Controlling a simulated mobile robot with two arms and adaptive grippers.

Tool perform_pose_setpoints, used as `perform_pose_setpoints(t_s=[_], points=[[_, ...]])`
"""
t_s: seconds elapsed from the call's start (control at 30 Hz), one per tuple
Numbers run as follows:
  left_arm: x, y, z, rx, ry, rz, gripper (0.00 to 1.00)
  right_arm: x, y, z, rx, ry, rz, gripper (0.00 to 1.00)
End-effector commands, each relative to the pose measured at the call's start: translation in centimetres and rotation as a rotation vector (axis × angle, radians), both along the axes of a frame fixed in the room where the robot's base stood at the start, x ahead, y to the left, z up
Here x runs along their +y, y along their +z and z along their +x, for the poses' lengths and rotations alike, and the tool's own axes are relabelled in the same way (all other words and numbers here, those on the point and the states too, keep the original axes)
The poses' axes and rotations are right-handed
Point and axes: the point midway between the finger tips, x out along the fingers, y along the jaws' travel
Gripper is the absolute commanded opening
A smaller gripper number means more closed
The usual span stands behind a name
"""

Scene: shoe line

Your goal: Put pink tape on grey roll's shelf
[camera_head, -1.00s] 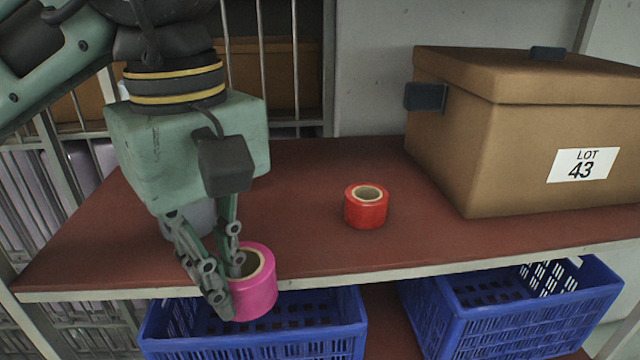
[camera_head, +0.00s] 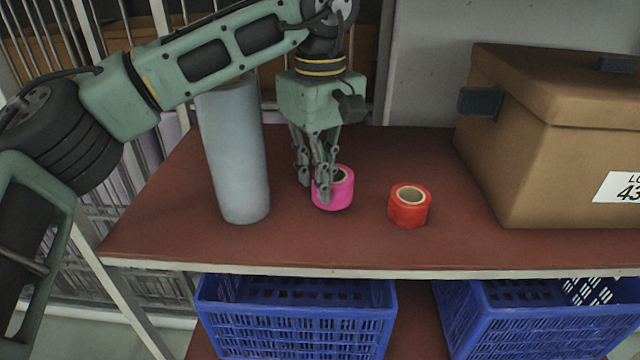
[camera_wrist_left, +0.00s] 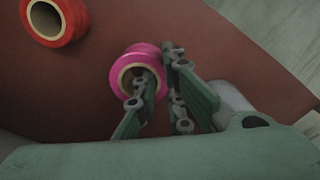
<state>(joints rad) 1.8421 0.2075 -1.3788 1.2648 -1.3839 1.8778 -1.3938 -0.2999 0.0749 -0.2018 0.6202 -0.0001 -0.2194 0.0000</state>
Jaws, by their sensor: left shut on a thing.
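The pink tape (camera_head: 338,190) is a short roll over the red-brown upper shelf (camera_head: 300,248), between the grey roll and a red tape roll. My left gripper (camera_head: 325,192) is shut on its wall, one finger inside the core and one outside, as the left wrist view shows with the pink tape (camera_wrist_left: 137,78) between the fingers. I cannot tell whether the tape touches the shelf. The tall grey roll (camera_head: 235,155) stands upright on the same shelf, left of the gripper. My right gripper is not in view.
The red tape roll (camera_head: 409,206) stands to the right of the pink tape. A brown lidded box (camera_head: 540,150) fills the shelf's right side. Blue crates (camera_head: 295,330) sit on a lower level. Metal bars stand behind the shelf's left part.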

Motion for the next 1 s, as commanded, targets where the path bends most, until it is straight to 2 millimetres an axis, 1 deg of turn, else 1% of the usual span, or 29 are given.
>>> perform_pose_setpoints(t_s=[0.03,0.1,0.2,0.57,0.6,0.8,1.0], points=[[0.1,-0.7,-0.2,0.007,-0.004,0.004,0.0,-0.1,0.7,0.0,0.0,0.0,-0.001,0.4],[0.1,-1.8,-0.2,0.007,-0.003,0.003,0.0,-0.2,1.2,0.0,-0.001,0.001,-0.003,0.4],[0.1,-3.0,-0.2,0.005,-0.003,0.001,0.0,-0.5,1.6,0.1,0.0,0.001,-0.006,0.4],[0.1,-3.7,-0.2,0.003,-0.002,0.0,0.0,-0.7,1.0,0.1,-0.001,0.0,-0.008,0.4],[0.1,-3.6,-0.2,0.003,-0.002,0.0,0.11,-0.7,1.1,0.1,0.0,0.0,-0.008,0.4],[0.1,-3.5,-0.2,0.003,-0.001,0.001,0.28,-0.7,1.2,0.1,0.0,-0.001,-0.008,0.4],[0.1,-3.5,-0.2,0.003,-0.001,0.001,0.28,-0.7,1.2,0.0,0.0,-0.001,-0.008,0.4]])
